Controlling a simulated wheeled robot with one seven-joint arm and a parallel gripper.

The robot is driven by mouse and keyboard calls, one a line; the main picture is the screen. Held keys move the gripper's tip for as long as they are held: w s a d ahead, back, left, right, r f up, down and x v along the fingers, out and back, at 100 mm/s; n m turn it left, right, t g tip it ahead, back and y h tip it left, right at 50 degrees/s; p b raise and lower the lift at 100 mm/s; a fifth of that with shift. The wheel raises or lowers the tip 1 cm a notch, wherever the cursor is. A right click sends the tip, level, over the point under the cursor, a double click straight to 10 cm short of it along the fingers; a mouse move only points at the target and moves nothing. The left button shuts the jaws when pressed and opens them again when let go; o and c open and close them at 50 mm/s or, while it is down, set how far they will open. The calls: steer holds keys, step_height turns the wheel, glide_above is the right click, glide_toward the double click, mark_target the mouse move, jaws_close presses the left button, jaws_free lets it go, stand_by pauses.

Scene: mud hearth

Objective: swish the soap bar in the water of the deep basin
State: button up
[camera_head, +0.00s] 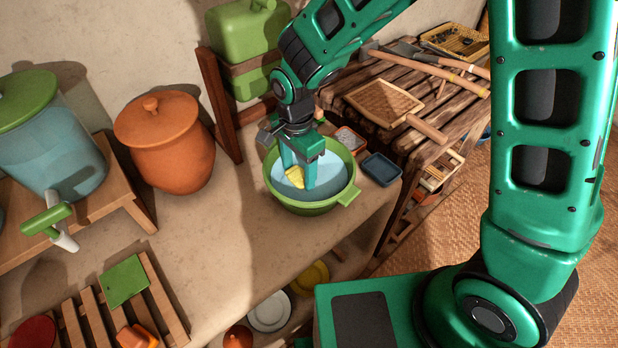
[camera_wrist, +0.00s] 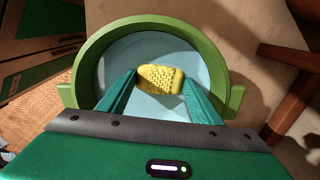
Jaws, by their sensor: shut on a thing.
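The deep basin (camera_head: 314,208) is a round green tub with side handles, standing on the mud ledge. Pale blue water (camera_head: 325,189) shows inside it. My gripper (camera_head: 302,178) points down into the basin, shut on a yellow soap bar (camera_head: 295,176). In the wrist view the bumpy yellow soap bar (camera_wrist: 161,79) sits between the two green fingertips, inside the rim of the basin (camera_wrist: 92,57). The lower part of the bar is hard to judge, so I cannot tell how deep it sits in the water.
A small blue dish (camera_head: 382,169) sits close right of the basin, and a small tray (camera_head: 349,140) behind it. A lidded clay pot (camera_head: 170,148) stands to the left. A slatted wooden table (camera_head: 440,100) with tools is at the right. The ledge before the basin is clear.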

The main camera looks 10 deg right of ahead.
steer(key=shift+w+d, duration=0.25)
steer(key=shift+d, duration=0.7)
steer(key=shift+w+d, duration=0.3)
steer(key=shift+d, duration=0.7)
steer(key=shift+w+d, duration=0.25)
steer(key=shift+d, duration=0.7)
steer(key=shift+a, duration=0.1)
steer(key=shift+s+a, duration=0.3)
steer(key=shift+a, duration=0.65)
steer(key=shift+s+a, duration=0.25)
steer(key=shift+a, duration=0.7)
steer(key=shift+s+a, duration=0.3)
steer(key=shift+a, duration=0.65)
steer(key=shift+d, duration=0.1)
steer(key=shift+w+d, duration=0.25)
steer(key=shift+d, duration=0.45)
steer(key=shift+w+d, duration=0.2)
steer(key=shift+d, duration=0.5)
